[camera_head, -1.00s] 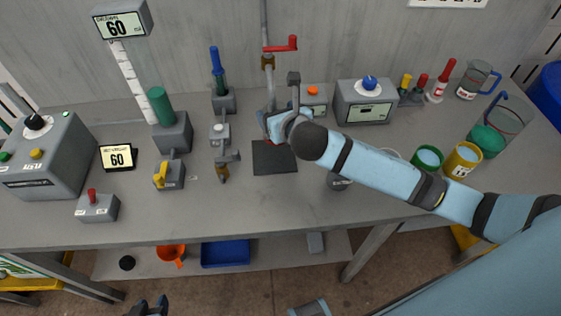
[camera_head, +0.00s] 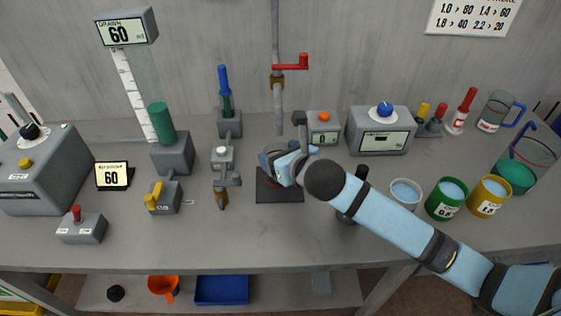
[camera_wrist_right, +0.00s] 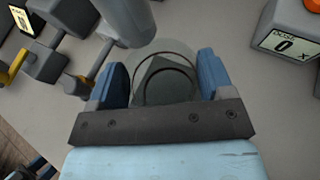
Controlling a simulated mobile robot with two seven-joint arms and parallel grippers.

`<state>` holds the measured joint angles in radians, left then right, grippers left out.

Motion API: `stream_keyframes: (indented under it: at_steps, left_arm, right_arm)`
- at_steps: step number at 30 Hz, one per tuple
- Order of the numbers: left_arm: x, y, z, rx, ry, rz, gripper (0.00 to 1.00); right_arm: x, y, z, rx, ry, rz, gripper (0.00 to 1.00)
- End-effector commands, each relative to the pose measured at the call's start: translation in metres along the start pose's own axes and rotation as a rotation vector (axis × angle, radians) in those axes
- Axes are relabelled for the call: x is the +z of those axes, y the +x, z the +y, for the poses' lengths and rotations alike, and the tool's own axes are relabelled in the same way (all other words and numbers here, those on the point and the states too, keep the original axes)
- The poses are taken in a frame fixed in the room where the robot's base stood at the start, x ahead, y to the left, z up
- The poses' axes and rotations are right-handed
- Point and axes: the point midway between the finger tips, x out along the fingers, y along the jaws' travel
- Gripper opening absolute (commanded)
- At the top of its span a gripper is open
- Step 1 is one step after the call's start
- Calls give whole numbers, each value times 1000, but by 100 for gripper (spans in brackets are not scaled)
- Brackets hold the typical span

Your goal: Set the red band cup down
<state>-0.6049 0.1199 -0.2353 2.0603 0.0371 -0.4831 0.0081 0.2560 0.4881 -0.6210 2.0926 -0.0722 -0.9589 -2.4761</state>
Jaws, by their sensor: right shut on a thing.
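The red band cup (camera_wrist_right: 178,66) is clear, and its round rim shows between the blue fingers of my right gripper (camera_wrist_right: 166,80) in the right wrist view. The fingers are shut on its sides. In the head view my right gripper (camera_head: 278,166) and arm cover most of the cup. The cup is over the dark square pad (camera_head: 279,193), below the spout (camera_head: 278,112). I cannot tell whether its base touches the pad. A dark blue shape at the lower left of the wrist view looks like my left gripper (camera_wrist_right: 28,168); its jaws are unclear.
A dose display (camera_head: 322,129) reading 0 stands behind the pad. A valve fixture (camera_head: 222,170) is close on the left. A white-rimmed cup (camera_head: 405,193), green cup (camera_head: 447,198) and yellow cup (camera_head: 489,196) stand to the right. The front bench strip is clear.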

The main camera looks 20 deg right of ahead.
Motion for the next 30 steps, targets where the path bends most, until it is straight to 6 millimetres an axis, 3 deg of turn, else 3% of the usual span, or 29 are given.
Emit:
stream_keyframes:
  at_steps: [3, 14, 15, 18, 27, 30]
  left_arm:
    - [2, 1, 0, 1, 3, 3, 43]
    - [0, 0, 1, 2, 3, 4, 43]
    - [0, 0, 1, 2, 3, 3, 43]
    - [0, 0, 1, 2, 2, 3, 43]
    - [4, 2, 0, 1, 2, 0, 43]
    - [1, 0, 0, 1, 2, -1, 43]
  right_arm:
    - [-16, 7, 0, -1, 1, 2, 32]
    - [-19, 8, 0, -1, -1, 1, 32]
    - [-19, 8, 0, -1, 0, 1, 81]
    - [-19, 8, 0, -1, 0, 1, 100]
    - [-16, 7, 0, 0, 1, -1, 100]
    - [-16, -6, 0, 0, -2, 0, 100]
